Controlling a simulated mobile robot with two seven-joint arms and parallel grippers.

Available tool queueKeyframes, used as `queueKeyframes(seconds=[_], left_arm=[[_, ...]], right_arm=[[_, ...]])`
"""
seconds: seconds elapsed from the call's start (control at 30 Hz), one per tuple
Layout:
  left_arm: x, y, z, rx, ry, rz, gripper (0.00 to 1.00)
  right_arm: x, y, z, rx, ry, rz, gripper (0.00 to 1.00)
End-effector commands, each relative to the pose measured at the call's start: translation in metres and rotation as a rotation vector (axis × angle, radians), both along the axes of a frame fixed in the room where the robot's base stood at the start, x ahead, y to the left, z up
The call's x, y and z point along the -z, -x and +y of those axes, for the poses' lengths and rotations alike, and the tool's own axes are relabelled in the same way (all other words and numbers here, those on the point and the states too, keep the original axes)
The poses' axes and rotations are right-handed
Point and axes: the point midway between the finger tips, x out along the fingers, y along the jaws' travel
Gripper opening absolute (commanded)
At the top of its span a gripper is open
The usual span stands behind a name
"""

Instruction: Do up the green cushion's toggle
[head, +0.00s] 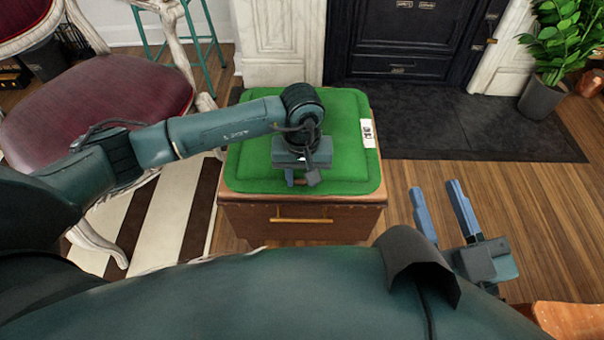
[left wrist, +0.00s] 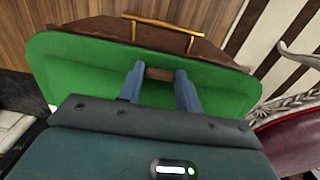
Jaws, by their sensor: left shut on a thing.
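The green cushion (head: 253,150) lies flat on a small wooden cabinet; it fills much of the left wrist view (left wrist: 85,70). My left gripper (head: 300,180) is over the middle of the cushion's near part, fingers pointing down. In the left wrist view, its blue fingers are shut on a short brown toggle (left wrist: 160,74), one finger at each end. In the head view my arm hides the toggle. I cannot make out a loop or whether the toggle is fastened. My right gripper (head: 434,205) is open and empty, over the floor right of the cabinet.
The wooden cabinet (head: 300,218) has a brass drawer handle. A white label (head: 368,133) is on the cushion's right side. A burgundy chair (head: 95,105) stands at left, a fireplace (head: 405,45) behind, a potted plant (head: 545,95) at far right.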

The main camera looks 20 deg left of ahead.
Motion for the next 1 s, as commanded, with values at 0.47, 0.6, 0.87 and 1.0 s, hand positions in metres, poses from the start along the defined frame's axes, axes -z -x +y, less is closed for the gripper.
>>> queueKeyframes(seconds=[0.47,0.6,0.87,1.0], left_arm=[[-0.0010,-0.0010,0.0006,-0.133,-0.001,-0.003,0.11],[-0.0008,-0.0006,0.0007,-0.234,-0.002,-0.002,0.11],[-0.0005,-0.0006,0.0004,-0.268,0.000,-0.001,0.11],[-0.0005,-0.0005,0.0003,-0.266,0.000,-0.002,0.37]], right_arm=[[0.0037,-0.0008,0.0002,0.000,0.006,0.007,0.36],[0.0032,-0.0008,0.0002,0.001,0.007,0.005,0.36],[0.0031,-0.0009,-0.0001,0.001,0.009,0.004,0.36],[0.0030,-0.0009,-0.0002,0.002,0.008,0.004,0.36]])
